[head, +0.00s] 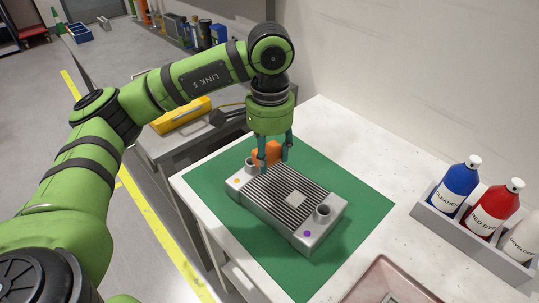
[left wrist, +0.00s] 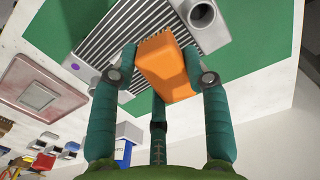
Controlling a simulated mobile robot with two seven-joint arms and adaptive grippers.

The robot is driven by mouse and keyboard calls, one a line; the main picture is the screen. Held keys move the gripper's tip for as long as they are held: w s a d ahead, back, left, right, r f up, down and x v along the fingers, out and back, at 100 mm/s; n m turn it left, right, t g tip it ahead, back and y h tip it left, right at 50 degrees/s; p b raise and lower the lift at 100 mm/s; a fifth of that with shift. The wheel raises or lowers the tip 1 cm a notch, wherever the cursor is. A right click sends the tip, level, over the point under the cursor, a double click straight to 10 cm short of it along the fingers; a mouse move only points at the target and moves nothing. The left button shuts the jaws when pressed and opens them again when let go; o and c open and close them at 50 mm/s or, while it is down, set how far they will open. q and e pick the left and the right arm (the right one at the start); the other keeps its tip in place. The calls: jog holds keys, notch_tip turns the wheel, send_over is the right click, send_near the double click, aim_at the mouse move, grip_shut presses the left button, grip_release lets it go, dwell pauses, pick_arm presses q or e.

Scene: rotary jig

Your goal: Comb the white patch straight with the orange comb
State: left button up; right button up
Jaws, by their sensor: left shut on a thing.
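A grey finned block (head: 243,200) with dark slots lies on the green mat (head: 345,182). My left gripper (head: 274,157) points down over the block's far left end, shut on the orange comb (head: 266,152). In the left wrist view the comb (left wrist: 166,72) sits between the fingers (left wrist: 160,68), over the fins near a round port. The patch does not show there. Whether the comb touches the fins, I cannot tell. My right gripper is out of view.
Two round ports rise from the block, the near one (head: 323,212) close to a purple dot. A grey rack (head: 461,236) with several bottles stands at the right. A pinkish tray (head: 389,284) lies at the front edge. The white table behind the mat is clear.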

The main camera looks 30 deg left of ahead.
pick_arm(q)
jog(key=shift+r+p, duration=0.65)
jog(key=shift+r, duration=0.85)
